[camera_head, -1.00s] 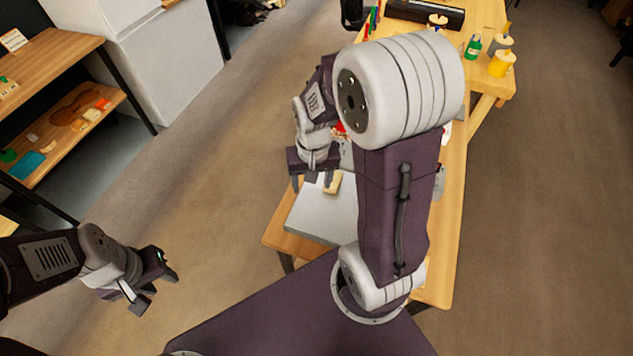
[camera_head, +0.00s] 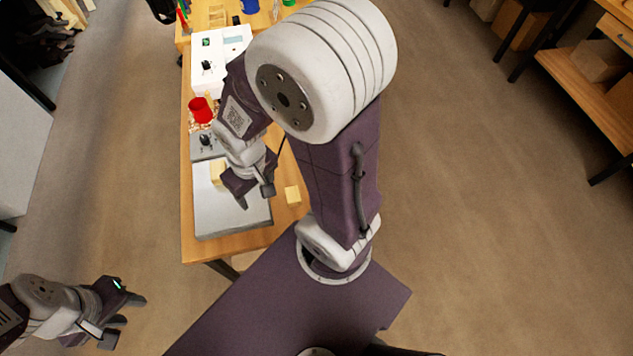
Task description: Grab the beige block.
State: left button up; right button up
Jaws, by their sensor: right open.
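A beige block (camera_head: 217,173) lies on the grey board (camera_head: 213,215) on the bench, partly hidden behind my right gripper. A second small, pale yellow-beige block (camera_head: 292,195) sits on bare wood to the right of the board. My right gripper (camera_head: 256,197) is open, over the right part of the board, between the two blocks in the picture. It appears to hold nothing. My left gripper (camera_head: 130,311) is open and empty, off the bench at the lower left, over the floor.
A red cup (camera_head: 201,110) stands on the wooden bench (camera_head: 193,247) beyond the board. White panels (camera_head: 210,75) with small dark items lie farther back, and a blue cup (camera_head: 250,6) is at the far end. Open floor lies on both sides of the bench.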

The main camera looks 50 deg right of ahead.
aim_at(293, 196)
jog(key=l+z, duration=0.1)
jog(key=z, duration=0.3)
jog(key=k+l+z, duration=0.1)
jog(key=z, duration=0.25)
jog(key=l+z, duration=0.1)
jog(key=z, duration=0.3)
jog(key=k+j, duration=0.75)
jog(key=j, duration=0.2)
jog(key=z, duration=0.05)
